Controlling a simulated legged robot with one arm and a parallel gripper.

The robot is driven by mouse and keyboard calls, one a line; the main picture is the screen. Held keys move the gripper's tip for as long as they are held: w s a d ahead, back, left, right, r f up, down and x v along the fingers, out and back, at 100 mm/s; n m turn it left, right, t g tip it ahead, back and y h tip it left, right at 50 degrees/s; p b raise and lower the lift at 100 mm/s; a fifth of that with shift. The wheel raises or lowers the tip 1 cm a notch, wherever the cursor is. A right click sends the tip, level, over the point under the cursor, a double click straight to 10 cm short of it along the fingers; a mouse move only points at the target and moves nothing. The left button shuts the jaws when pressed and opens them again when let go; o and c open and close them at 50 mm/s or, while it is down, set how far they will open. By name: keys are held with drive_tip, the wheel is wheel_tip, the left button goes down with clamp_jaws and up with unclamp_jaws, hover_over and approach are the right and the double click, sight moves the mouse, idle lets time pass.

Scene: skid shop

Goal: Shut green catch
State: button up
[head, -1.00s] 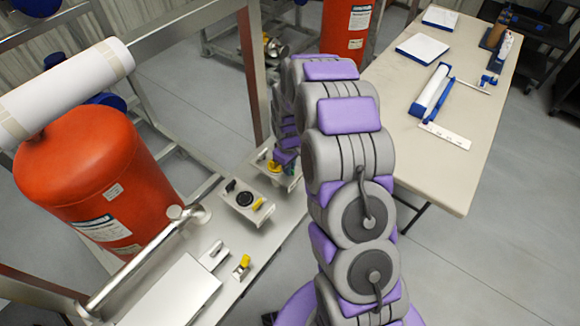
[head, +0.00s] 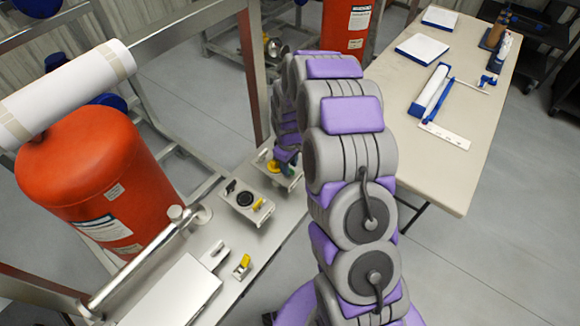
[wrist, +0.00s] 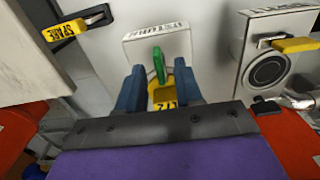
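The green catch (wrist: 159,65) stands upright in front of a pale plate with dark lettering (wrist: 158,45) in the wrist view. A yellow part with dark marks (wrist: 163,98) is just below it. My gripper (wrist: 158,82) is open, with one blue finger on each side of the green catch and a visible gap to each. I cannot tell how deep the catch sits between the fingers. In the head view the green catch (head: 273,166) is small and partly hidden beside my gripper (head: 286,156).
Yellow handles sit on either side: a SPARE-tagged one (wrist: 62,31) at left and one above a round black port (wrist: 268,68) at right. The head view shows a red tank (head: 90,185), a metal pipe (head: 140,262) and a beige table (head: 450,140).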

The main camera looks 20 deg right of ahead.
drive_tip(key=shift+r+p, duration=0.75)
drive_tip(key=shift+r, duration=1.95)
drive_tip(key=m, duration=0.4)
drive_tip(key=shift+r, duration=0.25)
drive_tip(key=m, duration=0.2)
drive_tip(key=shift+r+m, duration=0.1)
drive_tip(key=shift+m, duration=0.3)
drive_tip(key=shift+r+m+p, duration=0.15)
drive_tip(key=shift+m+p, duration=0.2)
drive_tip(key=shift+m, duration=0.55)
drive_tip(key=m, duration=0.3)
drive_tip(key=m+p, duration=0.1)
drive_tip(key=m, duration=0.1)
drive_tip(key=shift+r, duration=0.25)
